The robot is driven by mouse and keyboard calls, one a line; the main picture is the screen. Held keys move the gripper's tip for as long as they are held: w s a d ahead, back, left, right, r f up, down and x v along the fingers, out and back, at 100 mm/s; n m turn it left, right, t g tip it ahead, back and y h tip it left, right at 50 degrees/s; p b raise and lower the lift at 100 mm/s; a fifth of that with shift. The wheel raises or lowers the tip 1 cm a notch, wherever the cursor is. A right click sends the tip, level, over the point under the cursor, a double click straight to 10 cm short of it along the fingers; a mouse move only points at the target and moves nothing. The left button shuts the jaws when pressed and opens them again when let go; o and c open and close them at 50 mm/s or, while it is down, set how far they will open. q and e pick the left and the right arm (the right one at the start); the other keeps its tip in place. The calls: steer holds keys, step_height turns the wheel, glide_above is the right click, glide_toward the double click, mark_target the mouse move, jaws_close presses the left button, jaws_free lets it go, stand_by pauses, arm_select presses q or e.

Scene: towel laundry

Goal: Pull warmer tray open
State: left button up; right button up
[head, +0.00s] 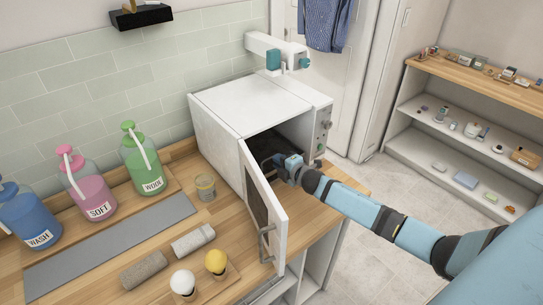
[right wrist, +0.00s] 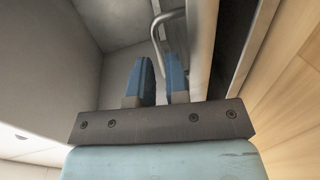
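The white warmer (head: 232,100) stands on the wooden counter with its door (head: 268,205) swung open. Its inside is dark in the head view. My right gripper (head: 280,161) reaches into the opening from the right, just behind the open door. In the right wrist view, the two blue fingers of my right gripper (right wrist: 161,82) are close together. A curved grey metal handle (right wrist: 157,32) runs down between the fingertips from a pale panel (right wrist: 201,50), apparently the tray front. The tray itself is mostly hidden in the head view. My left gripper is not in view.
Blue, pink and green bottles (head: 88,195) stand on the counter at the left. A small jar (head: 205,187), rolled towels (head: 193,240) and two round-topped objects (head: 216,262) lie in front of the warmer. A shelf unit (head: 470,115) stands at the right, beyond open floor.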

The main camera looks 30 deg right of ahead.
steer(key=x, duration=0.3)
steer(key=shift+w, duration=0.25)
steer(key=shift+w+f, duration=0.15)
steer(key=shift+w, duration=0.15)
jaws_close()
